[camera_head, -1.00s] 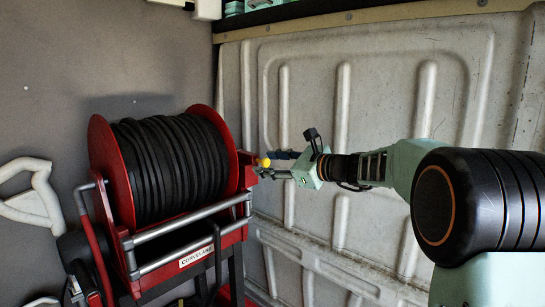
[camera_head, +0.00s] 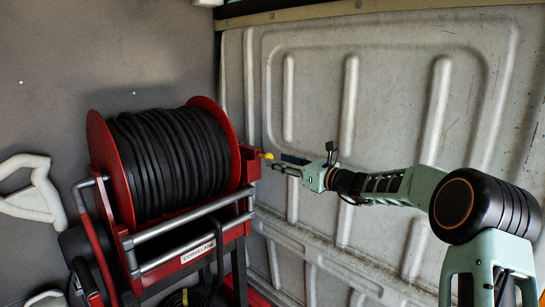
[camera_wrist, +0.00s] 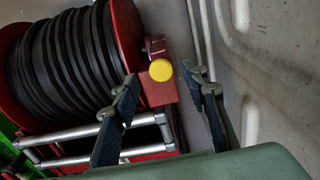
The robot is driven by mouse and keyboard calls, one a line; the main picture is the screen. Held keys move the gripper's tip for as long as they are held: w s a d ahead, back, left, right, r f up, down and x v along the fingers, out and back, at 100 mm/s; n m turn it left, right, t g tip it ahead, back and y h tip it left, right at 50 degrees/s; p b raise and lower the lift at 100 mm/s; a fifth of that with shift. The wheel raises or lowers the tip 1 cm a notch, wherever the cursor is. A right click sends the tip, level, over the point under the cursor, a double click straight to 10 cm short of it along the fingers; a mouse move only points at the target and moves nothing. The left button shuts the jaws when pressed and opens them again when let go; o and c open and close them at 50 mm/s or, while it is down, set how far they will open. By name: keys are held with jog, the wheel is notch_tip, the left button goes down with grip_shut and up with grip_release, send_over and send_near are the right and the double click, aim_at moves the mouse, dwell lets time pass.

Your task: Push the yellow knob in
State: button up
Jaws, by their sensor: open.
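The yellow knob (camera_head: 267,156) sticks out from the right side of the red hose reel's frame. In the wrist view the knob (camera_wrist: 161,70) shows as a round yellow face on a red block, above and between the two finger tips in the picture. My gripper (camera_head: 281,164) is just right of the knob in the head view, pointing left at it. In the wrist view my gripper (camera_wrist: 165,82) has its fingers apart with nothing between them. Whether a fingertip touches the knob I cannot tell. The reel (camera_head: 228,135) carries black hose.
Grey tubular bars (camera_head: 190,215) run across the front of the reel frame. A ribbed, light van wall (camera_head: 390,120) stands close behind my arm. A white handle (camera_head: 35,195) is at the far left. Open space lies below my arm.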

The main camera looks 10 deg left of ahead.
aim_at(270, 157)
jog(key=shift+p+x, duration=0.3)
jog(key=shift+x, duration=1.6)
jog(key=shift+c, duration=0.7)
grip_shut()
